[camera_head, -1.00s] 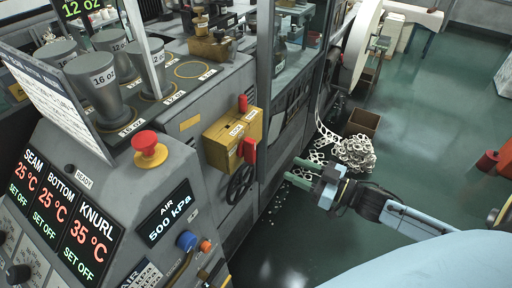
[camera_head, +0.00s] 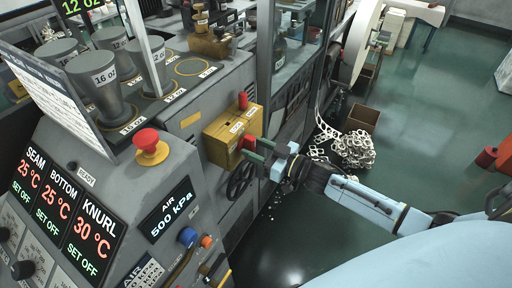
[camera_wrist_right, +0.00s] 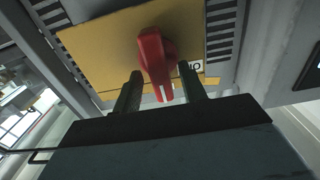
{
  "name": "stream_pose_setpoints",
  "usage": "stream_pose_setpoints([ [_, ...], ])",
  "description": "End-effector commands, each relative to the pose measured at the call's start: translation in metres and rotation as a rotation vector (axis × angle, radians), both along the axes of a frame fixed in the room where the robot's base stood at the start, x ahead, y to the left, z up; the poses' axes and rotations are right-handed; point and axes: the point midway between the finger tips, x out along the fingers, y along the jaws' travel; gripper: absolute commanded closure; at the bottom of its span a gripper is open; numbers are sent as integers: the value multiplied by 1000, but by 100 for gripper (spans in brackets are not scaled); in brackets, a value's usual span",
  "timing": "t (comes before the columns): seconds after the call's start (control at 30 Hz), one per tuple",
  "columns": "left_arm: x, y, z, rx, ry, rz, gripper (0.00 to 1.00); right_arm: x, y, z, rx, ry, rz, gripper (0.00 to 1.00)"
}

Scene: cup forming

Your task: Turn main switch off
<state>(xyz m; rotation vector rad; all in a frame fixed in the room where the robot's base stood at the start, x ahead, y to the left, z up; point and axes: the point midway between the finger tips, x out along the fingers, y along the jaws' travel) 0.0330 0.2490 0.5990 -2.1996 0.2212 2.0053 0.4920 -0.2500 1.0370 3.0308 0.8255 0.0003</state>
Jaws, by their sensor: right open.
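The main switch is a yellow box (camera_head: 222,138) on the side of the grey machine, with a red handle (camera_head: 248,142) on its front. My right gripper (camera_head: 259,150) is at the front of the box, its green fingers beside the handle and partly covering it. In the right wrist view the red handle (camera_wrist_right: 153,55) hangs down and tilts slightly, its lower end between the two dark fingers (camera_wrist_right: 158,88). The fingers are apart, with gaps visible on both sides of the handle. My left gripper is not in view.
A red mushroom button (camera_head: 147,142) on a yellow base stands on the sloped panel to the left. A black handwheel (camera_head: 240,180) sits just below the switch box. A heap of white scrap (camera_head: 355,150) and an open box (camera_head: 363,117) stand on the green floor.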

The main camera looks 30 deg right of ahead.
Motion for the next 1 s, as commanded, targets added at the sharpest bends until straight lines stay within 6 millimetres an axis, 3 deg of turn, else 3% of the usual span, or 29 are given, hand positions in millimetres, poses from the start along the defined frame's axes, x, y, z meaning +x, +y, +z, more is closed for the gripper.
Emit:
stream_pose_setpoints([
  [0.23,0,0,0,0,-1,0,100,0,0,0,1,1,0,60],
  [0.53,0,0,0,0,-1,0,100,0,0,0,1,1,0,99],
  [1.0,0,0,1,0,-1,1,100,-1,1,0,-86,-51,0,100],
])
